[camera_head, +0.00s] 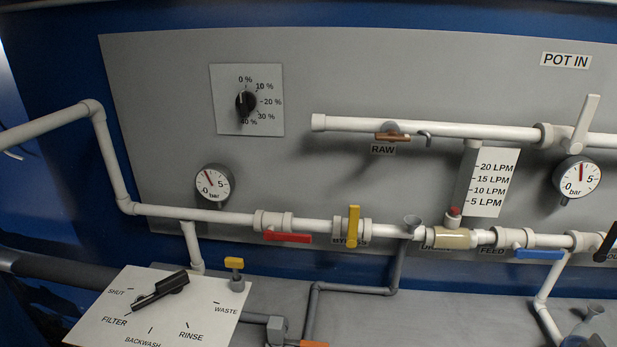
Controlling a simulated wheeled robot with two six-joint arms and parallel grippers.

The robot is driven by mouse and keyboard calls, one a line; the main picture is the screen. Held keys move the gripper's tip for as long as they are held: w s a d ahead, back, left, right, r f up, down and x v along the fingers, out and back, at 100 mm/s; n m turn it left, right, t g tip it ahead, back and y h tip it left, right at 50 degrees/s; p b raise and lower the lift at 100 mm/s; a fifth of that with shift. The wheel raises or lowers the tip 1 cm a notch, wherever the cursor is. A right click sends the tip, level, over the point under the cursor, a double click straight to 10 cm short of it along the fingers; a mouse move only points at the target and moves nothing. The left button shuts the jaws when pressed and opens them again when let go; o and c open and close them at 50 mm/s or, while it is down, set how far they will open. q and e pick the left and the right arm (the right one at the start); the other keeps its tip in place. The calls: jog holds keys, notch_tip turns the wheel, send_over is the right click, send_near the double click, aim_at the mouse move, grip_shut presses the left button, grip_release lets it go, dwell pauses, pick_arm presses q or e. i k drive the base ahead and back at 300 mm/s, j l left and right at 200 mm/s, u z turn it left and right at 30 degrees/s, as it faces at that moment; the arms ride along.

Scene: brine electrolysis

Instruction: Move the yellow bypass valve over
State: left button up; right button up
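The yellow bypass valve handle (354,228) stands upright, across the horizontal white pipe (320,226) low on the grey panel. It sits on a white valve body (340,226). The handle hides the middle of the label behind its lower end, of which parts of "BYPASS" show. Neither of my grippers can be made out in the head view.
Left of the valve, a red handle (288,238) lies along the pipe. A smaller yellow handle (234,263) stands near the white selector plate (195,310).

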aim_at(353, 210)
jog(key=j+z, duration=0.45)
jog(key=k+j+z, duration=0.15)
jog(key=z, duration=0.3)
jog(key=j, duration=0.1)
